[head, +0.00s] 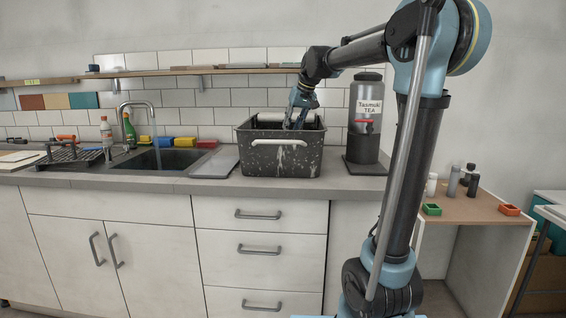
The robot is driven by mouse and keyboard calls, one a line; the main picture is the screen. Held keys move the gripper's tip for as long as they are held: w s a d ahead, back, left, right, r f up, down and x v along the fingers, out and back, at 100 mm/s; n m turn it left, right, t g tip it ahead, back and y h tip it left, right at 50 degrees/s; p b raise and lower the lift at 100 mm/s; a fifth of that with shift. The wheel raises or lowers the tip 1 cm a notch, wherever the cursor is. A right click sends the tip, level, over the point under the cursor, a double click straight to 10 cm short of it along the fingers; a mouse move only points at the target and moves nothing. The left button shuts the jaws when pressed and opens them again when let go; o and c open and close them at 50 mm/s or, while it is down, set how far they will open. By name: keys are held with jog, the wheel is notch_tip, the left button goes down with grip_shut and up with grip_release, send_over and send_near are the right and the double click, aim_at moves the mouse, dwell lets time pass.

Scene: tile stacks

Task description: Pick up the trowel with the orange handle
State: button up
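I cannot make out a trowel with an orange handle for certain in the head view. A small orange item (66,138) lies at the back of the counter behind the dish rack, too small to identify. My gripper (298,121) points down into the top of a dark speckled bin (270,160) with a light handle on its front. The bin's front wall hides the fingertips and the bin's contents. I cannot tell whether the gripper is open or holds anything.
The bin stands on the grey counter (345,183). A tea dispenser (366,105) stands close on its right, and a flat grey board (216,162) lies on its left. The sink (160,160), tap (138,108), bottles and dish rack (75,155) are further left. A low side table (465,208) holds small trays.

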jog(key=x, duration=1.4)
jog(key=shift+w, duration=0.2)
jog(key=shift+c, duration=0.6)
jog(key=shift+d, duration=0.1)
grip_shut()
